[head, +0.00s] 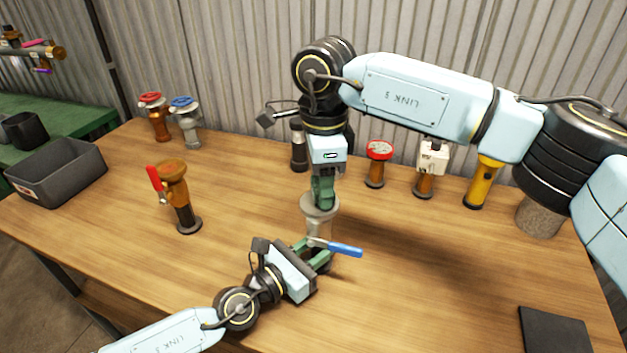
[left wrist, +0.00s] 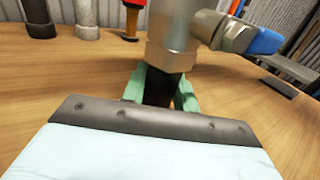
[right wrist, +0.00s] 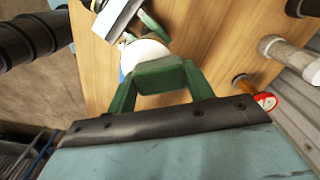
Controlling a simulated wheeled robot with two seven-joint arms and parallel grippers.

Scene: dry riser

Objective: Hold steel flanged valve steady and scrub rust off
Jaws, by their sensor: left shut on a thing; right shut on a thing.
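The steel flanged valve (head: 318,229) stands upright mid-table, with a pale round flange on top and a blue lever (head: 345,249) pointing right. My left gripper (head: 318,256) is shut on its lower body; in the left wrist view the green fingers sit either side of the valve's dark lower part (left wrist: 160,92). My right gripper (head: 322,195) points down over the top flange, shut on a green block (right wrist: 160,76) that looks like a scrub pad. The block is at or just above the flange (right wrist: 146,54); contact is unclear. I cannot make out rust on the valve.
A rusty valve with a red lever (head: 175,190) stands left. Red-wheel (head: 153,115) and blue-wheel (head: 187,122) valves stand behind. A red-topped valve (head: 378,165) and a yellow-and-black fitting (head: 483,183) stand back right. A grey bin (head: 60,172) is far left; a dark mat (head: 555,332) lies front right.

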